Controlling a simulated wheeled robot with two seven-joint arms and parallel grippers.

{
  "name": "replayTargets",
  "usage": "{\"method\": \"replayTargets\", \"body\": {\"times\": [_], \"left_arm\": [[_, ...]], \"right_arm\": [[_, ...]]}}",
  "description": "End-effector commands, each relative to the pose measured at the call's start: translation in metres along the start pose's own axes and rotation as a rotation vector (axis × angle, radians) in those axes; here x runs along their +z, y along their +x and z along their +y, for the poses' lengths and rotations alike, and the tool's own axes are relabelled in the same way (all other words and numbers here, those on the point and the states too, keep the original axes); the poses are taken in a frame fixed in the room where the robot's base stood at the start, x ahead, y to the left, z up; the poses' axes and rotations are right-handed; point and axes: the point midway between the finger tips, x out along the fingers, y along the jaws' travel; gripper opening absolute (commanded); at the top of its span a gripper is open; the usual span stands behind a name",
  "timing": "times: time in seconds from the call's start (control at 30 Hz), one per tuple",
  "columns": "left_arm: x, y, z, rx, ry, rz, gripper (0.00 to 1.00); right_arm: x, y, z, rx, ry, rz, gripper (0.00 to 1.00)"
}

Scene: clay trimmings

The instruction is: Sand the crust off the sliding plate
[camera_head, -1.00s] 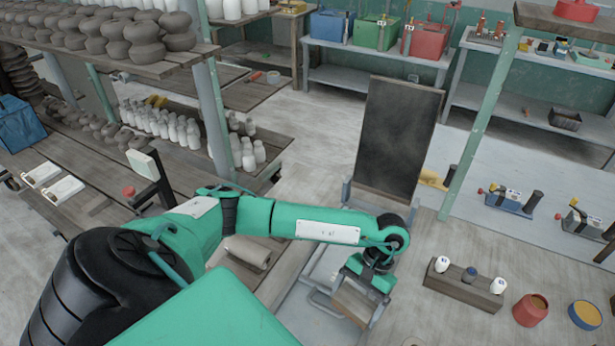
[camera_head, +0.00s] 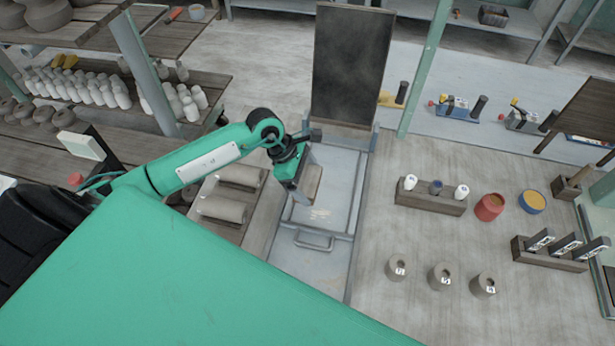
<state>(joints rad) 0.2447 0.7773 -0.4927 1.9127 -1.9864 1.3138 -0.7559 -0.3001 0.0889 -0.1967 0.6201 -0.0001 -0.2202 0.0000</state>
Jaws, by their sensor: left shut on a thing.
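The sliding plate (camera_head: 342,190) is a grey metal sheet with a pull handle (camera_head: 313,240) at its front edge, lying in front of an upright dark board. A small pale patch of crust (camera_head: 320,213) shows on it. My left gripper (camera_head: 298,187) points down over the left part of the plate. It is shut on a brown sanding block (camera_head: 313,182), partly hidden by the gripper. I cannot tell whether the block touches the plate. My right gripper is not in view.
The dark board (camera_head: 350,65) stands behind the plate. Rolled clay pieces (camera_head: 222,209) lie to its left. On the right are a wooden rack (camera_head: 430,201), a red pot (camera_head: 489,207), a yellow-topped tub (camera_head: 532,202) and small numbered pots (camera_head: 440,277). The table between them is clear.

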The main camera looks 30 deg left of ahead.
Motion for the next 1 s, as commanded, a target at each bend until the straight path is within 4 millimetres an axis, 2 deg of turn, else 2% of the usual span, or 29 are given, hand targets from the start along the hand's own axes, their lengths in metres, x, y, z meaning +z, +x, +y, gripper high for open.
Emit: {"method": "replayTargets", "body": {"times": [0.37,0.7,1.0], "left_arm": [[-0.012,0.02,0.001,0.004,-0.011,0.001,0.72],[-0.028,0.048,0.0,0.003,-0.008,0.001,0.72],[-0.03,0.051,0.0,0.003,-0.007,0.001,0.72]], "right_arm": [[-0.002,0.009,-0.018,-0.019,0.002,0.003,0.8],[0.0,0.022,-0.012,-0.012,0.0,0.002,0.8],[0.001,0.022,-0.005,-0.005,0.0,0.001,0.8]]}}
